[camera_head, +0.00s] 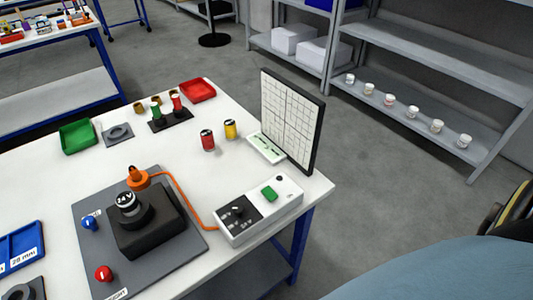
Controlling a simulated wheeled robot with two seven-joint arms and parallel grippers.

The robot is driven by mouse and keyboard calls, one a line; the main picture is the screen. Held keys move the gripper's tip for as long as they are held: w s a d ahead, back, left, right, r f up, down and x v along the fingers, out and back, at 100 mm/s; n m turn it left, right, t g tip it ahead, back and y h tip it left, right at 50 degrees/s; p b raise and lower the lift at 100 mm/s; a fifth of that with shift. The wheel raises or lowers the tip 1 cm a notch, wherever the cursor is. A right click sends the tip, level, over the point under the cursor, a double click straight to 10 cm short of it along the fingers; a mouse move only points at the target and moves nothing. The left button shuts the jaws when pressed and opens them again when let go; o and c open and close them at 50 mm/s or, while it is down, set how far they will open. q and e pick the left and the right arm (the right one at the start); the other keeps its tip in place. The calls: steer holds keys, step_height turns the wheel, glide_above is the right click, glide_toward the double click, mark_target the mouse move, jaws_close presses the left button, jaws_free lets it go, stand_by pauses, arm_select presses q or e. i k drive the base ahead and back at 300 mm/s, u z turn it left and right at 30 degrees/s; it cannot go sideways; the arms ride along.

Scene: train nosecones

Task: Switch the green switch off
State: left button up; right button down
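A green rocker switch (269,193) sits on the top face of a white and grey control box (258,214) at the table's near right corner. I cannot tell from its look whether it is on or off. To its left on the same box is a dark panel (238,210) with a black knob. A small dark round part is at the box's far right end. An orange cable (183,192) runs from the box to an orange connector (138,178) by the black unit marked 24V. Neither of my grippers is in view.
The white table (225,165) holds a black-framed grid board (292,120) behind the box, red and yellow cans, and green and red trays. A large blue-grey curved surface (450,275) fills the bottom right.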

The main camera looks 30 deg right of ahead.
mark_target(268, 192)
steer(key=z, duration=0.85)
steer(key=k, duration=0.3)
steer(key=u, duration=0.35)
